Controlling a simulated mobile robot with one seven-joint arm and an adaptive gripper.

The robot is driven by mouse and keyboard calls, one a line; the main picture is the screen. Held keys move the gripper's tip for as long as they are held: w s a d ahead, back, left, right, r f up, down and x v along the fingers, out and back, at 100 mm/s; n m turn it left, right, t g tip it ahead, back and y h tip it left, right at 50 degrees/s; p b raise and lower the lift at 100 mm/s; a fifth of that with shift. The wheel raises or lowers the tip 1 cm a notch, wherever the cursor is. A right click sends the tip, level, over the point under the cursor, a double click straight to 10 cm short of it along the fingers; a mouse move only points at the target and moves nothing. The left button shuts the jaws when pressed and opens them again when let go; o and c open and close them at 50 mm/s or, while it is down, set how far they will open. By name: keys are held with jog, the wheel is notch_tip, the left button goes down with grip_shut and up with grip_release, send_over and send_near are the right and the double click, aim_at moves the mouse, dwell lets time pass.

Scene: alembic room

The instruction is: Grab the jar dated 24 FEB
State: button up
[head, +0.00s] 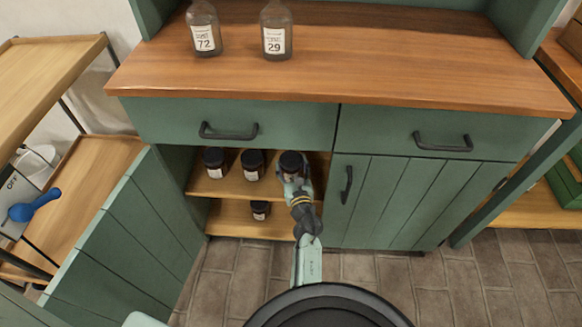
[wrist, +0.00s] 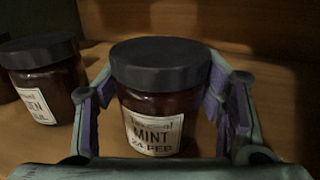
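A dark jar with a black lid (wrist: 160,100) stands upright on the upper shelf inside the cabinet. Its pale label reads "MINT" and "24 FEB" in the wrist view. In the head view it is the rightmost jar of the row (head: 291,163), partly covered by my gripper (head: 294,184). My gripper's two fingers (wrist: 158,112) stand open, one on each side of this jar. A narrow gap shows between the left finger and the glass; contact on the right side is hard to tell.
Two similar jars stand to the left on the same shelf, the nearer (head: 252,165) and the farther (head: 214,163). Another jar (head: 260,210) is on the lower shelf. The open cabinet door (head: 130,240) is at left, the closed door (head: 400,200) at right. Bottles stand on the countertop (head: 350,65).

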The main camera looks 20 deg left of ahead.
jog(key=c, duration=0.8)
jog(key=shift+r, duration=0.1)
